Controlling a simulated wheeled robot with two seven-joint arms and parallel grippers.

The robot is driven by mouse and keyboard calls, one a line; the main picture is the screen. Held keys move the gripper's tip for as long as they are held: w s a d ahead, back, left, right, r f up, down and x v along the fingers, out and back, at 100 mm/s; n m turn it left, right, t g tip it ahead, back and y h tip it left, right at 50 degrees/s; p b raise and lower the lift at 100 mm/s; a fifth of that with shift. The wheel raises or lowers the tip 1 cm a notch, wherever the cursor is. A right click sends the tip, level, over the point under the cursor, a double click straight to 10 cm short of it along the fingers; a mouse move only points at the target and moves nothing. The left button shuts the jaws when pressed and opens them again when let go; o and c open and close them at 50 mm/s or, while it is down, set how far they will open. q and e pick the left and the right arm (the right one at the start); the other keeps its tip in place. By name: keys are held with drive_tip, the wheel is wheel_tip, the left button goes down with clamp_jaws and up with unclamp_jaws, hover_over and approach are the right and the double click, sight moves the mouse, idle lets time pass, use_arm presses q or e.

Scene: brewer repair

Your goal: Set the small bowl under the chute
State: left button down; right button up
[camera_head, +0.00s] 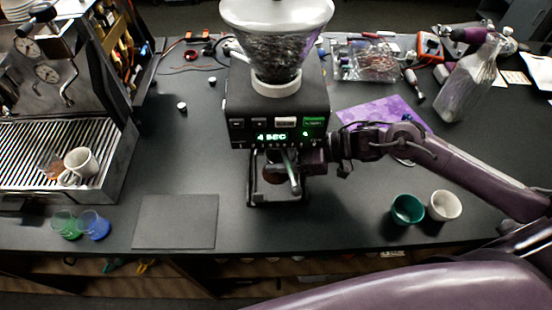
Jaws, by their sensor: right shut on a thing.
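The black grinder (274,105) stands mid-counter with a clear hopper of beans on top and a lit green display. A metal spout or lever (291,172) sticks out at its front, below the display. My right gripper (318,152) reaches in from the right, close against the grinder's front right side at chute height. It is shut on a dark reddish-brown thing, seemingly the small bowl (272,174), partly hidden by the metal part. I cannot tell whether it touches the grinder's base. My left gripper is out of view.
A teal cup (407,210) and a white cup (445,206) stand at right near the front edge. A dark mat (175,222) and two clear cups, green (65,224) and blue (95,226), are at left. An espresso machine (110,165) holds a white mug (80,163).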

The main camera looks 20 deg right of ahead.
sight(276, 162)
drive_tip(key=shift+w+a+r, duration=0.15)
drive_tip(key=shift+w+a, duration=0.05)
drive_tip(key=shift+a, duration=0.15)
drive_tip(key=shift+a+f+p, duration=0.15)
drive_tip(key=shift+f+p, duration=0.15)
drive_tip(key=shift+f, duration=0.05)
drive_tip(key=shift+f+p, duration=0.35)
drive_tip(key=shift+f, duration=1.2)
drive_tip(key=o, duration=0.6)
drive_tip(key=shift+f, duration=0.15)
drive_tip(key=shift+c, duration=0.2)
drive_tip(key=o, duration=0.5)
